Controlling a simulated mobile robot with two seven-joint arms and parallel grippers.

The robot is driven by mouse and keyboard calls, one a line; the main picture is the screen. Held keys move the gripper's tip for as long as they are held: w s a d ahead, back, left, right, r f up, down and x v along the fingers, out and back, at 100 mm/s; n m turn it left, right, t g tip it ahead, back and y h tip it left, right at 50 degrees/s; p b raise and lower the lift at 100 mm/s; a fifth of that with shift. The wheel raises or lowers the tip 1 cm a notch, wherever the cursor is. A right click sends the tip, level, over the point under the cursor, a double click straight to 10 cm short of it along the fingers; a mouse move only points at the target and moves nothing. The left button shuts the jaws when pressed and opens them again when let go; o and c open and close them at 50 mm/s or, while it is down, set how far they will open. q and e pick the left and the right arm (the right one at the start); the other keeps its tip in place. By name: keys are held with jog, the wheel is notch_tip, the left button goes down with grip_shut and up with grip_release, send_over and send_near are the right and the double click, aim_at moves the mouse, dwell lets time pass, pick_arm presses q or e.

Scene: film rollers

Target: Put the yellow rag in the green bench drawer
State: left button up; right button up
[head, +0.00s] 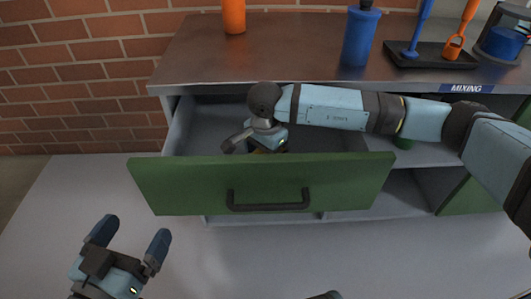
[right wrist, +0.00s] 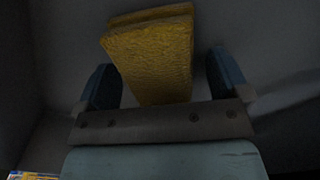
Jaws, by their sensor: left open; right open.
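The green bench drawer (head: 170,187) is pulled open, with its dark handle (head: 268,200) on the front. My right arm reaches across the bench from the right, and its gripper (head: 252,147) is down inside the drawer, partly hidden by the arm and the drawer front. In the right wrist view, the folded yellow rag (right wrist: 152,60) lies between the spread fingers of the right gripper (right wrist: 166,80), with gaps at both sides. The left gripper (head: 128,243) is open and empty at the lower left, in front of the drawer.
The bench top (head: 290,55) carries an orange bottle (head: 233,16), a blue bottle (head: 360,36) and a dark tray (head: 430,58) with blue and orange tools. A glass vessel (head: 501,42) stands at the right. An open shelf is right of the drawer. The floor at left is clear.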

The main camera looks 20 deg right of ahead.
jog(key=shift+r+p, duration=0.3)
jog(key=shift+r, duration=0.4)
notch_tip(320, 180, up, 7)
jog(key=p, duration=0.2)
jog(key=shift+f+p, duration=0.15)
jog(key=shift+p, duration=0.25)
pick_arm(q)
jog(key=r, duration=0.1)
jog(key=s+r+n+p, duration=0.1)
jog(key=n, duration=0.1)
jog(key=shift+s+d+r, duration=0.2)
jog(key=shift+d+r, duration=0.1)
jog(key=shift+r, duration=0.1)
pick_arm(e)
notch_tip(320, 180, up, 4)
jog(key=shift+r, duration=0.15)
